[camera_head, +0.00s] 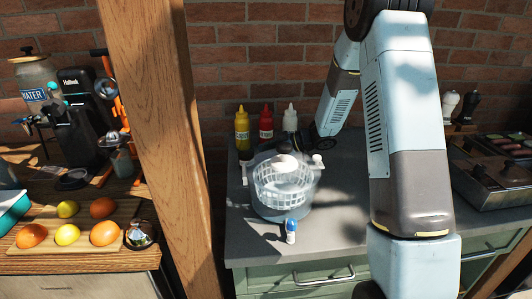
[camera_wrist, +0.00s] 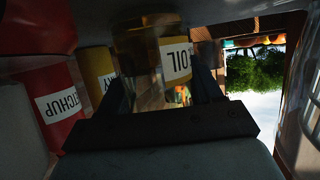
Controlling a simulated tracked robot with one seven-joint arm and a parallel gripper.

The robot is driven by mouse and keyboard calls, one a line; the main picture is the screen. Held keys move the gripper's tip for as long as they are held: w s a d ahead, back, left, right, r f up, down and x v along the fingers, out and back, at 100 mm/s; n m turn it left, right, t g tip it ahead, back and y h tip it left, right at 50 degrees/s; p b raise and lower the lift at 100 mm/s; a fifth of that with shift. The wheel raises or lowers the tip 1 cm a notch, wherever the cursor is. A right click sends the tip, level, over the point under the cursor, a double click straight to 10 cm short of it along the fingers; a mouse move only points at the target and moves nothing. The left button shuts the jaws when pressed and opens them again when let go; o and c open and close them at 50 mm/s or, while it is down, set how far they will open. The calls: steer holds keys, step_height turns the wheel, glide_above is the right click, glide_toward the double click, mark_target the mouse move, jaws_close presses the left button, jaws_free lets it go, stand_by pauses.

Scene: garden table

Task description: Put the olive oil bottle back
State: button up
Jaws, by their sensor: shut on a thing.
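The olive oil bottle (camera_wrist: 176,60), yellowish with a white label reading "OIL", shows in the wrist view between the dark fingers of my gripper (camera_wrist: 166,88). My gripper is shut on it. The wrist picture is turned over, and I cannot tell whether the bottle touches the counter.
The mustard bottle (camera_head: 242,132), red ketchup bottle (camera_head: 266,127) and white bottle (camera_head: 290,120) stand by the brick wall. Ketchup (camera_wrist: 58,105) is close in the wrist view. A small blue-capped bottle (camera_head: 291,232) stands in front. A wooden post (camera_head: 160,130) rises left.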

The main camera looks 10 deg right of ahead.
steer(key=shift+f, duration=0.1)
steer(key=o, duration=1.2)
steer(key=shift+o, duration=0.2)
